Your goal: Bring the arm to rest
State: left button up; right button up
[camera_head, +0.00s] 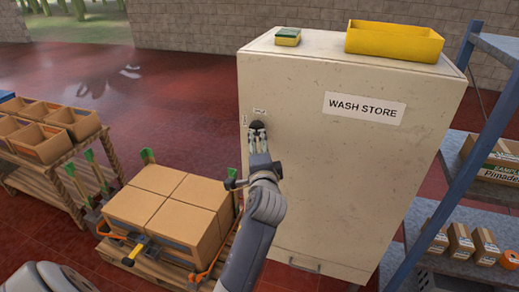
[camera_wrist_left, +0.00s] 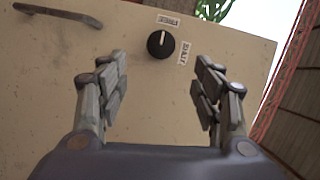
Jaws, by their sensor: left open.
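My left gripper (camera_head: 259,146) is in front of the tall cream cabinet (camera_head: 325,185) marked WASH STORE. In the left wrist view its two fingers (camera_wrist_left: 164,85) are spread, with nothing between them. A round black knob (camera_head: 257,125) is on the cabinet door, just beyond the fingertips. In the left wrist view the knob (camera_wrist_left: 160,44) appears clear of both fingers, and its white mark points toward the upper of two small labels (camera_wrist_left: 168,20). The label lettering is too small to read surely. My right gripper is not in view.
A yellow bin (camera_head: 394,42) and a sponge (camera_head: 288,37) sit on the cabinet. Boxes on a pallet (camera_head: 170,205) stand left of my arm, with a crate bench (camera_head: 52,135) farther left. A blue-framed shelf (camera_head: 455,130) is at right. Open red floor lies behind.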

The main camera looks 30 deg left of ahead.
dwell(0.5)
pick_arm(q)
jog(key=w+d+f+m+g+h, duration=0.1)
jog(key=d+f+h, duration=0.15)
jog(key=f, duration=0.75)
jog(key=d+f+h, duration=0.2)
jog(key=d+f, duration=0.2)
jog(key=f, duration=0.5)
jog(key=s+d+f+n+g+h, duration=0.1)
jog(key=s+d+f+g+h, duration=0.3)
jog(key=f, duration=0.8)
jog(key=s+d+f+y, duration=0.15)
jog(key=s+f, duration=0.45)
jog(key=f, duration=0.6)
jog(key=s+d+f+n+g+h, duration=0.2)
jog(key=s+f+n+g, duration=0.15)
jog(key=s+f, duration=1.4)
jog(key=s+a+f+n+g, duration=0.1)
jog(key=s+f+g, duration=0.1)
jog(key=s, duration=1)
jog(key=s+a+f+n+g, duration=0.1)
jog(key=s+f, duration=0.3)
jog(key=s, duration=0.9)
jog(key=shift+n+g+h, duration=0.4)
jog(key=shift+n+g, duration=0.05)
jog(key=shift+n, duration=0.2)
jog(key=shift+a, duration=0.1)
